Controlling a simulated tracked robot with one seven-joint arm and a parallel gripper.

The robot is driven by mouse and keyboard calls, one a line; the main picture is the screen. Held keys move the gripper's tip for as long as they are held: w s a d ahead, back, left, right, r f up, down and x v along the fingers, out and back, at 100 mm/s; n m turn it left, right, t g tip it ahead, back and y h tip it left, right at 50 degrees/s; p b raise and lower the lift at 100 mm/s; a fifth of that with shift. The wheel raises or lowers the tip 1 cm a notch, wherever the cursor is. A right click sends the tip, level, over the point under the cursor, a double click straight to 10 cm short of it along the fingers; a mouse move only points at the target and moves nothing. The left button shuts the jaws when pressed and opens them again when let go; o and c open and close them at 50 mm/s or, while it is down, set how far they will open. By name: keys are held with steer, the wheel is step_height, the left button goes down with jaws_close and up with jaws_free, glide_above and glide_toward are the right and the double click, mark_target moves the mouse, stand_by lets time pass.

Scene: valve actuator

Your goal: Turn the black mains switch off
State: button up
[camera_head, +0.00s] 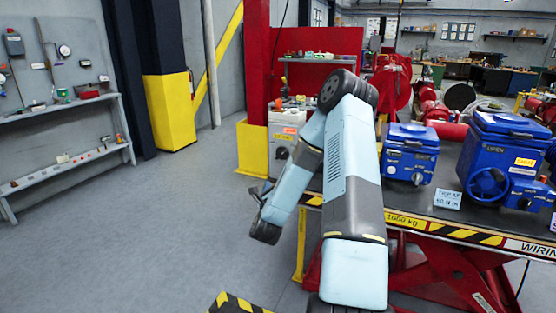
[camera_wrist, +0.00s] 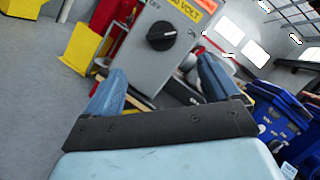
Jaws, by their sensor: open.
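The black mains switch (camera_wrist: 162,36) is a round rotary knob on a grey box (camera_wrist: 150,66) with an orange and yellow voltage label. A light mark on the knob seems to point right, toward lettering that looks like ON; other small lettering is at the upper left. In the head view the knob (camera_head: 281,153) shows low on the grey box, left of my arm. My gripper (camera_wrist: 160,86) is open and empty. Its two blue fingers are apart, with the knob beyond them and roughly centred between them, not touched.
Blue actuators (camera_head: 408,155) stand on the striped-edge lift table (camera_head: 450,222) to the right. A red post with a yellow base (camera_head: 252,148) stands close left of the grey box. Open floor (camera_head: 170,225) lies to the left.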

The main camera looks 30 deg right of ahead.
mark_target(280, 156)
steer(key=x, duration=1.3)
steer(key=shift+w+d+r, duration=0.1)
steer(key=shift+r, duration=0.1)
steer(key=shift+c, duration=0.4)
